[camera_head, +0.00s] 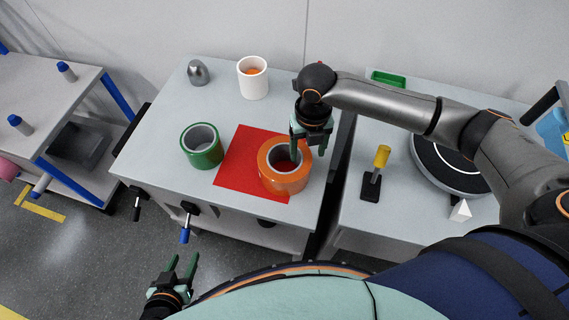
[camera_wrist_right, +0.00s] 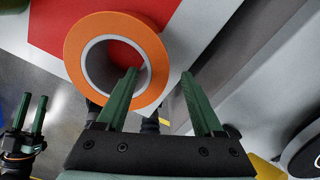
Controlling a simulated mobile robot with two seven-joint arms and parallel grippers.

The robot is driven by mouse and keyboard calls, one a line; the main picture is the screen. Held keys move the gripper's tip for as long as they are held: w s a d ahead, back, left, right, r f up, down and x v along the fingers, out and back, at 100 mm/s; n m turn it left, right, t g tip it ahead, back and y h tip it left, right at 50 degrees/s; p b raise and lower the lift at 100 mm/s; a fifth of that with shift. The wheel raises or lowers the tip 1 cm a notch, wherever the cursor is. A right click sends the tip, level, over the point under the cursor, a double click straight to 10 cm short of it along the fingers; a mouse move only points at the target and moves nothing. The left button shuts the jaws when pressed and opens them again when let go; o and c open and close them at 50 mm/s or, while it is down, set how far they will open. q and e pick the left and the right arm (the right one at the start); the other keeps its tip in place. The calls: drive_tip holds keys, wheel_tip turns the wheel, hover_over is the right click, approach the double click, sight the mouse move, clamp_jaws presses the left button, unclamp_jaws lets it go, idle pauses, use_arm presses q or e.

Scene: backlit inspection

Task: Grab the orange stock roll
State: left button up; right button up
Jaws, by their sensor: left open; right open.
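The orange stock roll (camera_head: 285,182) stands on end on the red mat (camera_head: 238,168), near the right edge of the grey table. In the right wrist view, the orange roll (camera_wrist_right: 78,50) shows its ring-shaped top and open hole. My right gripper (camera_head: 308,152) is open at the roll's right side. In the right wrist view, one finger of the right gripper (camera_wrist_right: 160,72) overlaps the hole and the other lies outside the ring, with the roll's wall between them. Contact cannot be told. My left gripper (camera_head: 182,260) is open and empty, low in front of the table.
A green roll (camera_head: 202,158) stands left of the mat. A white cup (camera_head: 253,84) and a grey metal piece (camera_head: 198,72) stand at the back. Across a narrow gap, the right table holds a yellow-handled tool (camera_head: 380,160) and a dark round plate (camera_head: 430,165).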

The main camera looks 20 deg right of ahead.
wheel_tip(320, 180, down, 6)
drive_tip(key=shift+w+a, duration=0.1)
drive_tip(key=shift+w, duration=0.05)
idle(0.3)
clamp_jaws()
idle(0.4)
idle(0.8)
drive_tip(key=shift+w+r, duration=0.15)
